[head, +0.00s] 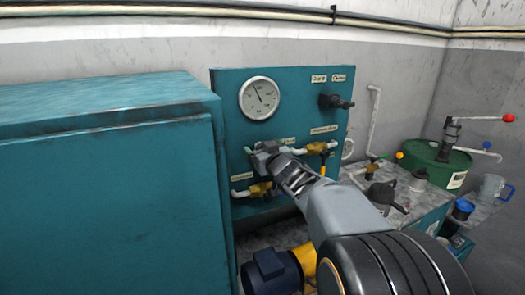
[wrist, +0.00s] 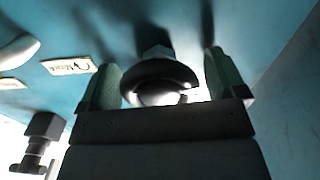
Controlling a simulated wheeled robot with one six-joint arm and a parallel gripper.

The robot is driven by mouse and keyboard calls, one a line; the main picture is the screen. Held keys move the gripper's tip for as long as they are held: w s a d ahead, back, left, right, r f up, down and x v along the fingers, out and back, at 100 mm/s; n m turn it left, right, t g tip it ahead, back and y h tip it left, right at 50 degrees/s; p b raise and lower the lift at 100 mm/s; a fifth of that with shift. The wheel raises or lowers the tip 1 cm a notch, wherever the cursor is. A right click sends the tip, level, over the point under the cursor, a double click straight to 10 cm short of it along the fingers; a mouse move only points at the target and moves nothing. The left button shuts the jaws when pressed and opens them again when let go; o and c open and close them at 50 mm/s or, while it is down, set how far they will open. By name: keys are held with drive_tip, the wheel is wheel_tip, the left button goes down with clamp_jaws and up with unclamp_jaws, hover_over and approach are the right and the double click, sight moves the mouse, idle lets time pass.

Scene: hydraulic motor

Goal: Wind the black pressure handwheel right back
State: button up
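The black handwheel (wrist: 160,78) is in the wrist view, a round dark wheel with a bright centre, on a short stem from the teal panel (wrist: 180,20). The two green fingers of my gripper (wrist: 163,82) stand on either side of it. A narrow gap shows at the right finger; the left finger is very close to the rim, and I cannot tell whether it touches. In the head view my gripper (head: 266,151) is against the middle of the teal panel (head: 300,84) and hides the handwheel. A round white gauge (head: 259,98) is above, its needle pointing up and slightly left.
A black fitting (head: 336,101) sticks out at the panel's upper right. Brass valves with yellow parts (head: 317,147) and (head: 262,190) flank my gripper. A large teal cabinet (head: 110,190) stands at left. A green drum (head: 434,163) and a blue motor (head: 270,272) are nearby.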

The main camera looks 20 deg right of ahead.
drive_tip(key=c, duration=0.8)
drive_tip(key=shift+n, duration=0.3)
drive_tip(key=n+b, duration=0.2)
drive_tip(key=shift+f+n, duration=0.15)
drive_tip(key=shift+n, duration=0.25)
drive_tip(key=n+b, duration=0.2)
drive_tip(key=n, duration=0.1)
drive_tip(key=shift+n, duration=0.3)
drive_tip(key=n+b, duration=0.2)
drive_tip(key=n, duration=0.2)
drive_tip(key=shift+n+b, duration=0.65)
drive_tip(key=shift+n, duration=1.25)
